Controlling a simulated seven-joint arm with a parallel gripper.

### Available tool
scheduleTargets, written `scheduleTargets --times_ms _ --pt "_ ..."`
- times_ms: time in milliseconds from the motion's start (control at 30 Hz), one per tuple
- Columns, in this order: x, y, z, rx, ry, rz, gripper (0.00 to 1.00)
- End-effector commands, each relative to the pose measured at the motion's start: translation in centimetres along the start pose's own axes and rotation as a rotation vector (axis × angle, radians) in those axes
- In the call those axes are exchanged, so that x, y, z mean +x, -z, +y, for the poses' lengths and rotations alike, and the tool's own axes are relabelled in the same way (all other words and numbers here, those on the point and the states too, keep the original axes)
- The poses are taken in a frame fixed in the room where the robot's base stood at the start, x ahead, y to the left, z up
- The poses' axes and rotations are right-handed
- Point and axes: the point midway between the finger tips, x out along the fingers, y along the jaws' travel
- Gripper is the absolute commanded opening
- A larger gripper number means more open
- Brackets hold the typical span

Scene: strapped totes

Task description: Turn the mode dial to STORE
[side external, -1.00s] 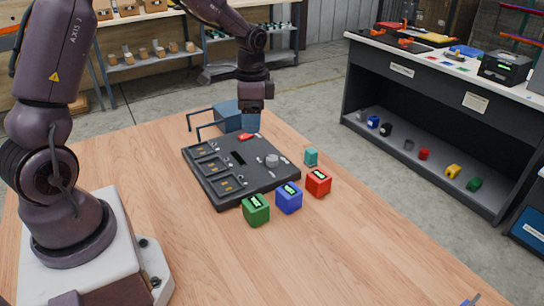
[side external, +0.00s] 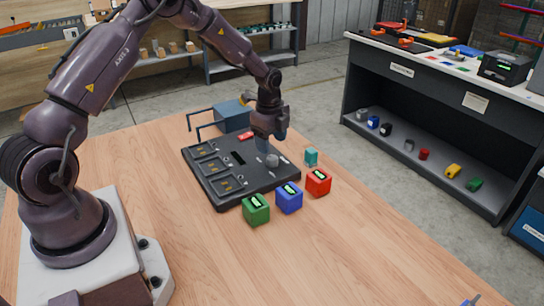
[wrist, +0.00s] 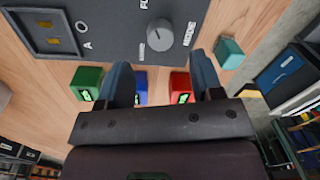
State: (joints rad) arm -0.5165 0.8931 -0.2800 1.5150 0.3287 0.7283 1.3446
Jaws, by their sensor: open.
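The mode dial is a round grey knob (wrist: 160,32) on the dark control panel (side external: 215,190); in the side view it shows as a small knob (side external: 272,161). In the wrist view, lettering reading MODE stands to its right, and other labels around it are cut off or too small to read. A pale mark on the knob's top points roughly left. My gripper (side external: 272,145) is open and points down just above the dial; in the wrist view its two fingers (wrist: 160,78) are apart, with the knob beyond their tips. I cannot tell whether they touch it.
A green cube (side external: 256,210), a blue cube (side external: 289,198) and a red cube (side external: 318,182) stand along the panel's near right edge. A small teal block (side external: 311,157) stands beyond them. A blue tote (side external: 232,117) is behind the panel. The front table is clear.

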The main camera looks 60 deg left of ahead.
Motion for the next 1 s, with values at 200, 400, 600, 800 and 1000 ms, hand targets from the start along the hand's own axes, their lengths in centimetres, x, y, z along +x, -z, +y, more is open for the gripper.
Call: scheduleTargets --times_ms 200,400,600,800,1000 --pt "4.0 0.1 0.1 0.0 -0.002 0.0 0.6" --pt "5.5 0.0 0.0 0.0 0.0 0.0 0.6" --pt "5.8 0.0 0.0 0.0 0.001 0.0 0.6" --pt "5.7 0.0 0.0 -0.001 0.001 0.0 0.4" --pt "5.7 0.0 0.0 -0.001 0.001 0.0 0.11"
